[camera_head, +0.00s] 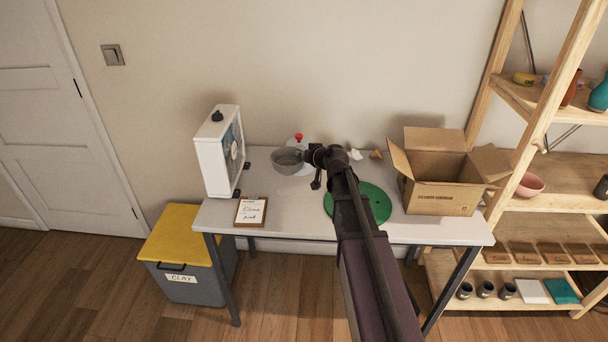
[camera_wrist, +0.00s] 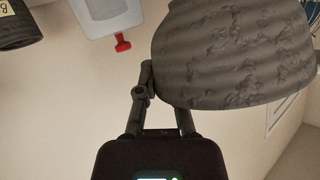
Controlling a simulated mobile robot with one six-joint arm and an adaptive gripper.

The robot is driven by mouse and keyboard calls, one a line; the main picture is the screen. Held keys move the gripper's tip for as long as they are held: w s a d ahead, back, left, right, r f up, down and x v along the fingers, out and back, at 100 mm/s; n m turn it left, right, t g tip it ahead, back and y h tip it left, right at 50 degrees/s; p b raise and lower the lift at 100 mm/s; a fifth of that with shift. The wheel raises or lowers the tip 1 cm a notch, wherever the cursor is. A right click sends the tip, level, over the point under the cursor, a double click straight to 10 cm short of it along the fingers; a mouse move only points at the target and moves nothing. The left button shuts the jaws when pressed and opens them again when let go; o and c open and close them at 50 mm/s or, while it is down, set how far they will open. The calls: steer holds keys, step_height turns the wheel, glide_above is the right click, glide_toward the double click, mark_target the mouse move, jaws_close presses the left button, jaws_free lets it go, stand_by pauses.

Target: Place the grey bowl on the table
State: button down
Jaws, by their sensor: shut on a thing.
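The grey bowl (camera_head: 286,159) is at the end of my arm in the head view, over the back left part of the white table (camera_head: 286,216). In the wrist view the bowl (camera_wrist: 235,58) is large at the upper right, its textured outer side showing. My gripper (camera_head: 308,157) is shut on the bowl's edge; its fingers also show in the wrist view (camera_wrist: 160,88). The contact point is partly hidden behind the bowl. I cannot tell whether the bowl touches the table.
A white fan (camera_head: 218,150) stands at the table's left, a clipboard (camera_head: 251,211) in front of it. A container with a red top (camera_head: 299,138) is behind the bowl. A green disc (camera_head: 376,204) and an open cardboard box (camera_head: 440,195) lie right. The front middle is clear.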

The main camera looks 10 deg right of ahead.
steer(key=shift+s+d+f+b, duration=0.1)
steer(key=shift+d+f+b, duration=0.15)
steer(key=shift+f+b, duration=0.65)
steer(key=shift+s+d+f+b, duration=0.15)
steer(key=shift+f+b, duration=0.35)
steer(key=shift+f, duration=0.75)
steer(key=shift+f+b, duration=3.35)
steer(key=shift+b, duration=0.05)
steer(key=shift+f, duration=0.25)
